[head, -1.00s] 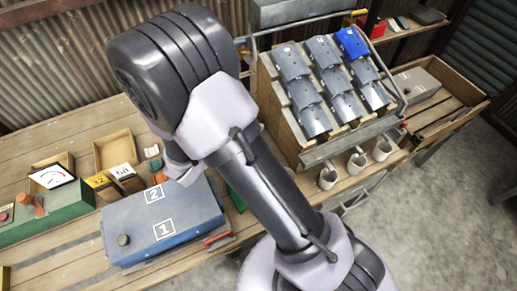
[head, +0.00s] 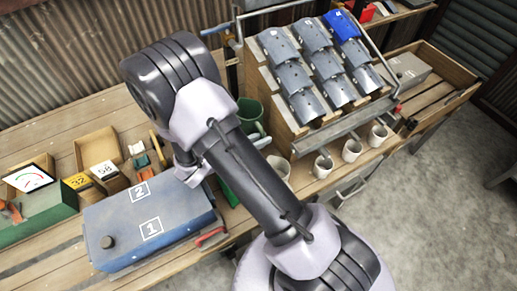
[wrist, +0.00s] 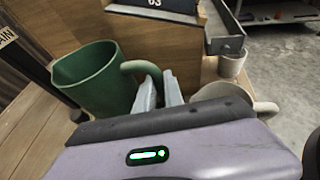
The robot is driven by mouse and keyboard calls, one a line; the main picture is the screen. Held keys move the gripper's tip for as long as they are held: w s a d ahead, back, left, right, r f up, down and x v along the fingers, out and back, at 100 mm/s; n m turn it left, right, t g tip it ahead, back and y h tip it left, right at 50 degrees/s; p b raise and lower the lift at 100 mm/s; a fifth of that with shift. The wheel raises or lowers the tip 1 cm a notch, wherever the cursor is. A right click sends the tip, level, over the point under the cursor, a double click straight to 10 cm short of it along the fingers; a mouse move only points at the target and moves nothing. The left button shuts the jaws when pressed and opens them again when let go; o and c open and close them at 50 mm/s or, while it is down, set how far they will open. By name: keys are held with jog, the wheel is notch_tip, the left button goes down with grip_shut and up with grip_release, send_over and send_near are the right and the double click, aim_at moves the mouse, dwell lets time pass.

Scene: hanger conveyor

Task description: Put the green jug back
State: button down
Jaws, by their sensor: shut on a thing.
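The green jug (head: 250,112) shows in the head view just past my arm, left of the sloped rack; part of it is hidden by the arm. In the wrist view the green jug (wrist: 88,82) is upright and open-topped, with its handle turned to the right. My gripper (wrist: 160,92) is shut on the jug's handle, its pale fingers at the handle's right side. In the head view my gripper is hidden behind my arm. I cannot tell whether the jug's base touches the bench.
The rack (head: 283,115) holds grey curved plates and a blue one (head: 341,26). Several white mugs (head: 351,150) stand along its front; one mug (wrist: 257,107) is close to my gripper's right. A blue box (head: 150,228) lies left on the bench. Bare planks (head: 75,118) are at the back left.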

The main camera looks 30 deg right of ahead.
notch_tip(320, 180, down, 4)
jog(key=shift+f+b, duration=0.1)
jog(key=shift+b, duration=0.65)
jog(key=shift+r, duration=0.25)
jog(key=shift+f, duration=0.15)
jog(key=c, duration=1.5)
grip_release()
jog(key=shift+o, duration=0.3)
